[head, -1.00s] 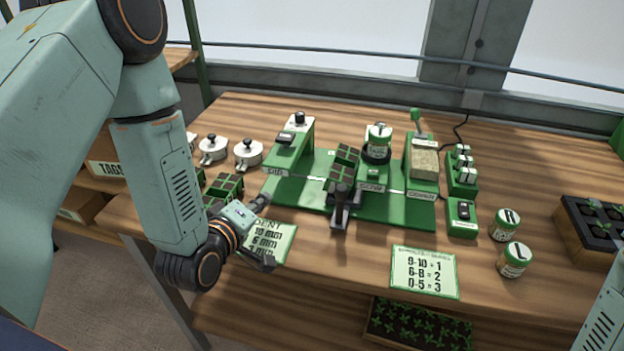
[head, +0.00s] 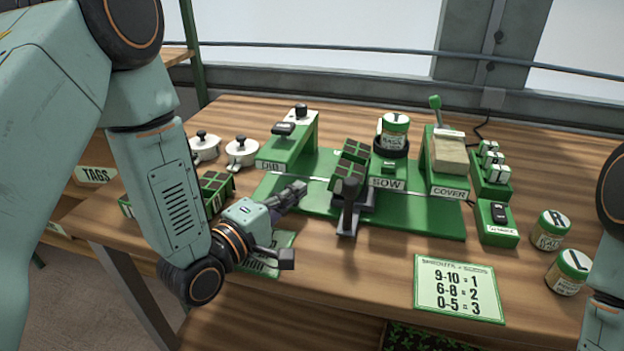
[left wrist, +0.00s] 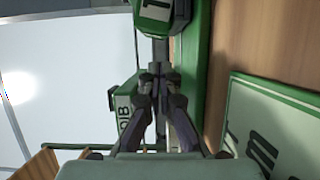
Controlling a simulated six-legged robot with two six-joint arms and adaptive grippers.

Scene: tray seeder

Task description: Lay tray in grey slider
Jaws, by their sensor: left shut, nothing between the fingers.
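A green tray with dark cells (head: 352,153) sits on the grey slider (head: 346,228) in the middle of the green seeder base, looking tilted and askew. I cannot tell whether it is fully seated. The slider's dark upright handle (head: 349,200) stands in front of it and hides part of it. My left gripper (head: 298,189) is shut and empty, left of the tray and slider and apart from them, over the front left of the base. Its closed fingers (left wrist: 157,78) show in the left wrist view. My right gripper is out of view.
The dib station (head: 290,150) stands behind my left gripper; the sow (head: 389,165) and cover (head: 447,165) stations stand to the right. More green trays (head: 215,187) lie partly hidden behind my left arm. A score card (head: 459,288) lies front right, with jars (head: 549,229) beyond.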

